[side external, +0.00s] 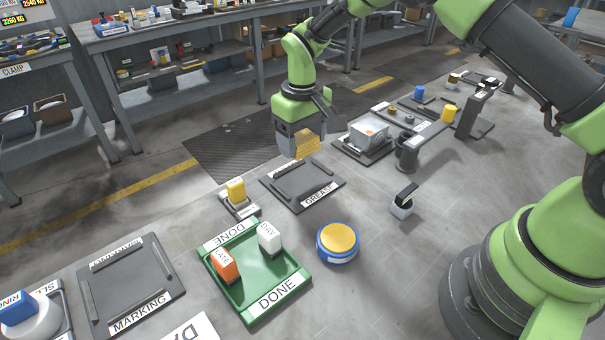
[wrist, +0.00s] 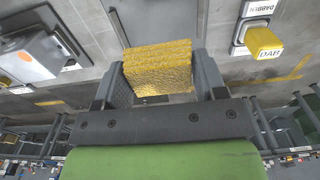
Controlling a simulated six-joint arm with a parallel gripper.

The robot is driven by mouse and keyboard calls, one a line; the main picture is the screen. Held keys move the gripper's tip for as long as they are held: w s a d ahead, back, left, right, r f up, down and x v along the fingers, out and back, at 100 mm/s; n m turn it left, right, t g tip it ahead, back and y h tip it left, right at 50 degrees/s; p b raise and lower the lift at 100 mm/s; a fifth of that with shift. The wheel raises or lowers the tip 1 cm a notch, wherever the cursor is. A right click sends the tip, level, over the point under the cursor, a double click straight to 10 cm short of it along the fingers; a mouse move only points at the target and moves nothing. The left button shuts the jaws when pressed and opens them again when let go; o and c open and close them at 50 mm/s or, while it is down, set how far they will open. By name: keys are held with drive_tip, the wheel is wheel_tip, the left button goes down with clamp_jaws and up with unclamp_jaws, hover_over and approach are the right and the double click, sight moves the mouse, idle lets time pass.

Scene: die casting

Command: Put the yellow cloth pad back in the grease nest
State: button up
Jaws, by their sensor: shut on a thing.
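The yellow cloth pad (side external: 306,146) is held between the two fingers of my gripper (side external: 298,140), which points down near the far edge of the grease nest (side external: 300,184). The nest is a flat dark tray labelled GREASE, with nothing seen lying on its visible part. In the wrist view the rough yellow pad (wrist: 158,72) fills the gap between the fingers of my gripper (wrist: 162,85). The pad looks raised above the tray, but its exact height is hard to tell. The nest is largely hidden behind the pad in the wrist view.
A yellow block labelled DAB (side external: 236,190) stands in a holder left of the nest. A grey box (side external: 368,134) sits on a dark tray to the right. A green DONE tray (side external: 262,285) holds two blocks. A yellow-topped blue button (side external: 338,242) is nearer the camera.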

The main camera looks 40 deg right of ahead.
sight(302, 180)
wheel_tip(302, 180, down, 8)
drive_tip(key=shift+r, duration=0.1)
idle(0.4)
drive_tip(key=o, duration=0.9)
